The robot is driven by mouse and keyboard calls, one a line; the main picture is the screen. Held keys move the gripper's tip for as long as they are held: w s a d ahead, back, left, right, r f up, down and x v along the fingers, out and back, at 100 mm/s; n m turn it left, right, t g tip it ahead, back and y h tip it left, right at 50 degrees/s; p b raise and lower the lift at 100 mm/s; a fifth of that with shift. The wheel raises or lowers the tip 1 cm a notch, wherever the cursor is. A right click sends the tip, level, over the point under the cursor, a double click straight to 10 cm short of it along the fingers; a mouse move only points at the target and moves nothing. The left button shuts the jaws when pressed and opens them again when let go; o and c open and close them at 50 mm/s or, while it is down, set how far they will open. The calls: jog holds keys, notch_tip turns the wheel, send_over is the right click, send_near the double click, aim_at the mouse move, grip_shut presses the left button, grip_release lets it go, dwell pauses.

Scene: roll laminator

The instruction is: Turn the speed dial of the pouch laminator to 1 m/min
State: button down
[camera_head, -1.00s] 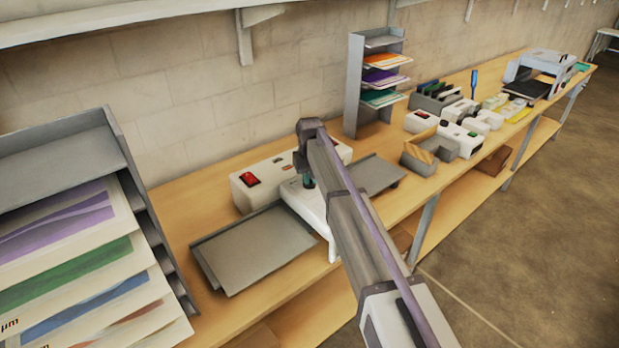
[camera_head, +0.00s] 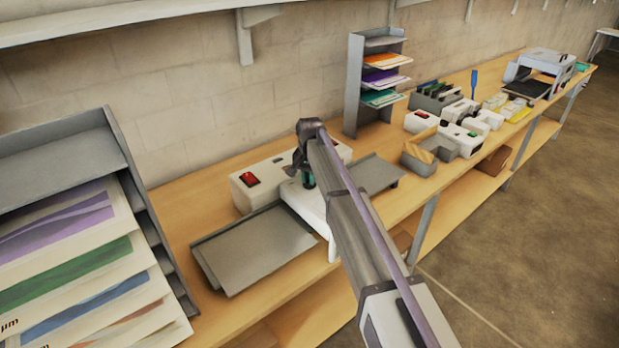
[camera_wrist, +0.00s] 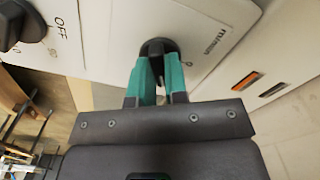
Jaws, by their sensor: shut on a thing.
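The pouch laminator (camera_head: 246,189) is a white machine on the bench with a red switch at its left end; my arm hides much of its front in the head view. In the wrist view, its white panel (camera_wrist: 110,30) carries a black dial (camera_wrist: 158,47) beside small print that seems to read m/min. My gripper (camera_wrist: 158,68) has green fingers shut on this dial, one on each side. The dial's pointer and setting are hidden. A second black knob (camera_wrist: 18,24), with OFF printed beside it, stands at the upper left, clear of the fingers.
Grey trays lie left (camera_head: 255,247) and right (camera_head: 368,174) of the laminator. A grey sheet rack (camera_head: 125,150) stands at the near left, and another rack (camera_head: 353,88) behind. An orange and a dark indicator (camera_wrist: 245,82) show on the panel.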

jog(key=shift+s, duration=0.1)
dwell(0.3)
jog(key=c, duration=1.1)
grip_release()
jog(key=shift+c, duration=0.2)
notch_tip(320, 180, up, 11)
jog(key=p, duration=1.1)
jog(key=shift+f, duration=0.15)
jog(key=s+d+f+n+b, duration=0.1)
jog(key=s+d+f+b, duration=0.3)
jog(key=s+d, duration=0.3)
jog(key=s+d+f+n+b, duration=0.1)
jog(key=s+d+f+b, duration=0.4)
jog(key=s, duration=1.1)
jog(key=s+d+f+n+b, duration=0.1)
jog(key=s+d+f+b, duration=0.4)
jog(key=s+d, duration=0.6)
jog(key=shift+s, duration=0.75)
